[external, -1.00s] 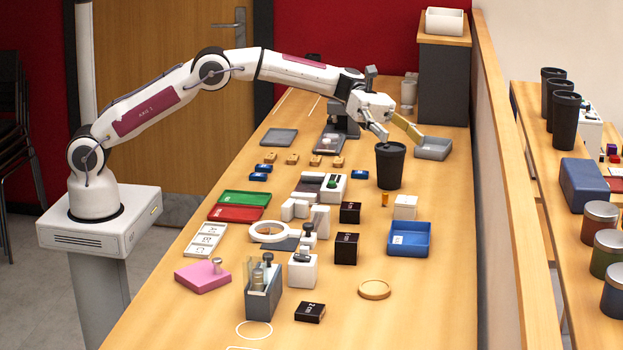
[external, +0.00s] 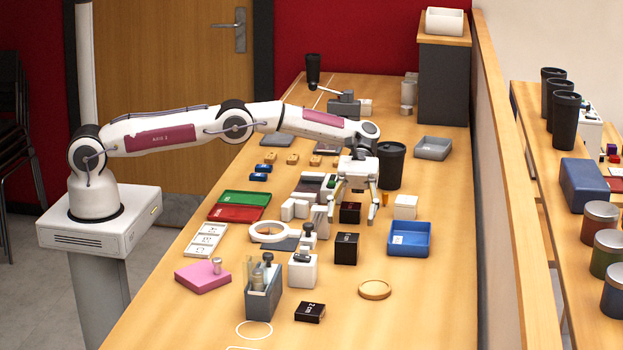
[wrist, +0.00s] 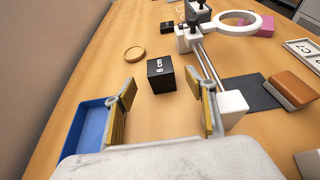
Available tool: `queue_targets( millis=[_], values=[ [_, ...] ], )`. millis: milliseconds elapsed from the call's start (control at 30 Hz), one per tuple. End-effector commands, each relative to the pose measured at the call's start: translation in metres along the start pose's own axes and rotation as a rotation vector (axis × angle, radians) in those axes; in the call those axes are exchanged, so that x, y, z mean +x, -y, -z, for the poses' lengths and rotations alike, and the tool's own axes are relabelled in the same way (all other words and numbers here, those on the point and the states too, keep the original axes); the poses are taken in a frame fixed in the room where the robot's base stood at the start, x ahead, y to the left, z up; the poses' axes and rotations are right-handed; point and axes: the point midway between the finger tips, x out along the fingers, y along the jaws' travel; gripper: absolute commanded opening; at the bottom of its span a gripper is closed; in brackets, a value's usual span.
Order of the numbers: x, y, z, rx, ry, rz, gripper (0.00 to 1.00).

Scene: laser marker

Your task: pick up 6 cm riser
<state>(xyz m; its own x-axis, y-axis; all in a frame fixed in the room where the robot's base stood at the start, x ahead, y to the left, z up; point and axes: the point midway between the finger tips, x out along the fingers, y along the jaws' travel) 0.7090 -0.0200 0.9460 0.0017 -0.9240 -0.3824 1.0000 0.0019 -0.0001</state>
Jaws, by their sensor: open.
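The 6 cm riser is a black block with white lettering; it stands on the table in front of my gripper in the external view (external: 346,249). In the wrist view the riser (wrist: 161,76) shows upright beyond and between my fingers, its marking partly legible. My gripper (external: 352,212) points down and is open and empty, with its fingers spread to either side. The gripper's two gold-padded fingers also show in the wrist view (wrist: 163,105). Another black block (external: 350,212) shows between and behind the fingers in the external view.
A low black block (external: 310,312) and a wooden disc (external: 375,290) lie nearer the camera. A black cup (external: 391,165) stands behind.

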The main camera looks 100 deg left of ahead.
Motion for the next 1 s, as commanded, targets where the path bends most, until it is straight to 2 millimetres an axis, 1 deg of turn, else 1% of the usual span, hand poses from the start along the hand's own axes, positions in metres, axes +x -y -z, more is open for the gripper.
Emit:
queue_targets(
  millis=[367,800,1000],
  values=[
    [0.001,0.0,0.0,0.0,0.0,0.0,0.56],
    [0.023,0.0,0.0,-0.001,0.0,-0.001,0.56],
    [0.025,0.0,0.0,0.001,0.0,-0.001,0.56]
  ],
)
